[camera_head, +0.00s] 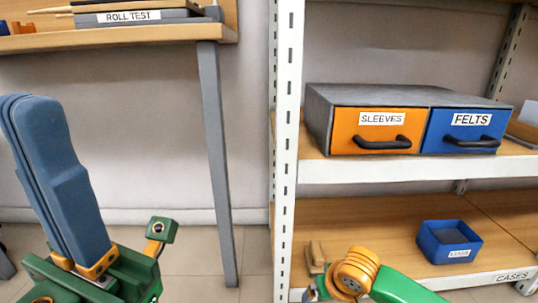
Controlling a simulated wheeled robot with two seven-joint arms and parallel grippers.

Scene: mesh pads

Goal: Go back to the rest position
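My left gripper (28,105) is at the lower left, on a green and orange wrist, with long blue-grey fingers pointing up. The fingers lie close against each other, and I see no object between them. Part of my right arm shows at the bottom centre as orange rings and a green link, in front of the lower shelf. Its gripper fingers do not show.
A wooden table (150,36) at upper left bears a tray labelled ROLL TEST (130,17). A white-framed shelf rack (288,130) stands right. It holds an orange SLEEVES drawer (350,140), a blue FELTS drawer (440,138), and a blue LEADS box (435,250) below.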

